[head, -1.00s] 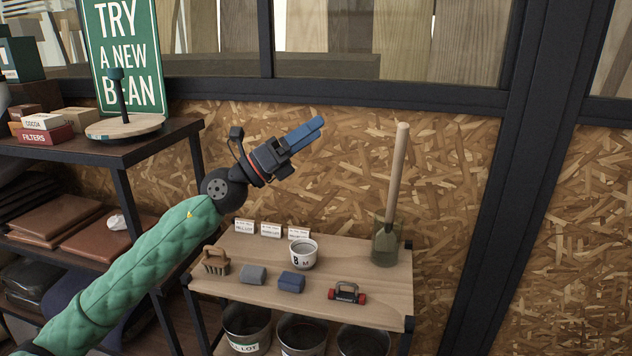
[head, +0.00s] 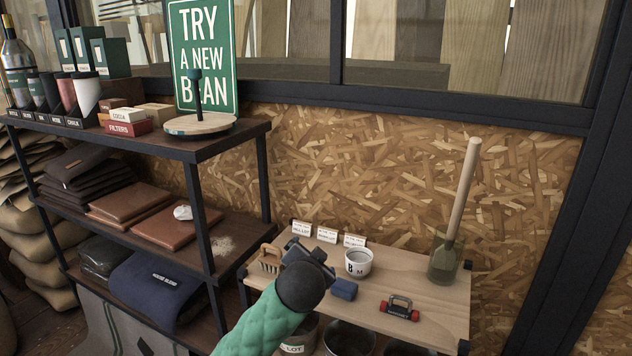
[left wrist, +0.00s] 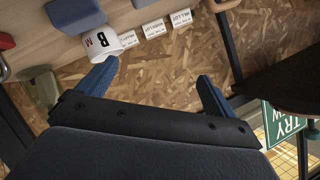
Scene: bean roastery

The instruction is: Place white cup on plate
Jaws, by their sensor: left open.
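The white cup (head: 358,262), with dark lettering, stands upright on a light wooden bench top (head: 432,305). It also shows near the top of the left wrist view (left wrist: 101,42), beyond one blue fingertip. My left gripper (head: 312,252) is left of the cup in the head view, largely hidden behind its own wrist. In the left wrist view my left gripper (left wrist: 158,72) is open, with nothing between its fingers. I see no certain plate; a round wooden disc (head: 190,126) with an upright post stands on the dark shelf. My right gripper is out of view.
Around the cup are label cards (head: 327,234), a brush (head: 270,259), a blue block (head: 344,289), a red-and-black tool (head: 400,308) and a glass jar (head: 446,262) with a long handle. The dark shelf unit (head: 150,146) stands left; buckets sit below the bench.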

